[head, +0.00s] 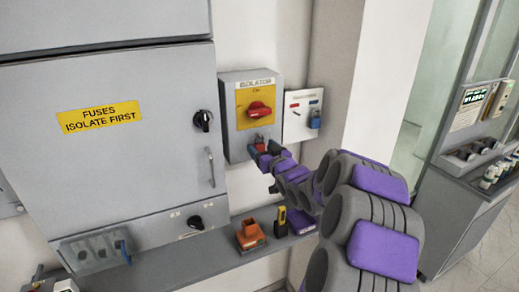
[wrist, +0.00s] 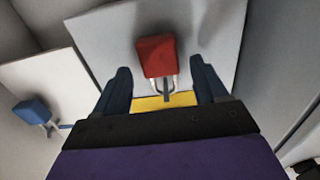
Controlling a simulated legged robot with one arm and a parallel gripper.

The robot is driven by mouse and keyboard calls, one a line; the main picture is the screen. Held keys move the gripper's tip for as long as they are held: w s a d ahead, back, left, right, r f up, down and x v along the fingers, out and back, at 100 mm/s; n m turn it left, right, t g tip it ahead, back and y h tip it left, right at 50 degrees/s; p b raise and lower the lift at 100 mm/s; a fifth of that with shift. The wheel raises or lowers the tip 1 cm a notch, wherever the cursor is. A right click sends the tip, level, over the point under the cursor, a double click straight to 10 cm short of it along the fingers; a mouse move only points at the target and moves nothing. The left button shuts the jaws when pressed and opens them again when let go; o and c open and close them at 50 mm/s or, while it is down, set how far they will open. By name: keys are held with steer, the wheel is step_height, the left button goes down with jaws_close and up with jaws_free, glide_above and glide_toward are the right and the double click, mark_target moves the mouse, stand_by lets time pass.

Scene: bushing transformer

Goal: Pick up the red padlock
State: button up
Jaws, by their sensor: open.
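The red padlock (wrist: 156,57) shows in the wrist view, its metal shackle toward the yellow plate (wrist: 165,101) of the isolator box. In the head view the red padlock (head: 260,144) hangs at the lower part of the grey isolator box (head: 234,95), below the red rotary switch (head: 257,109). My gripper (wrist: 160,73) is open, with one dark blue finger on each side of the padlock's shackle end. I see a gap between each finger and the padlock. In the head view my gripper (head: 262,156) partly covers the padlock.
A blue padlock (wrist: 33,110) hangs on a white board to the right of the isolator (head: 300,113). A grey fuse cabinet (head: 120,140) stands at left. An orange item (head: 250,235) and a yellow-black tool (head: 281,222) stand on the ledge below.

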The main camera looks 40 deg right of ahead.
steer(key=c, duration=1.2)
steer(key=shift+r, duration=0.5)
steer(key=r+b+v, duration=0.1)
steer(key=b+v, duration=0.1)
steer(key=v, duration=1.6)
steer(key=shift+r+b, duration=0.3)
steer(key=shift+b, duration=0.05)
steer(key=shift+r, duration=0.1)
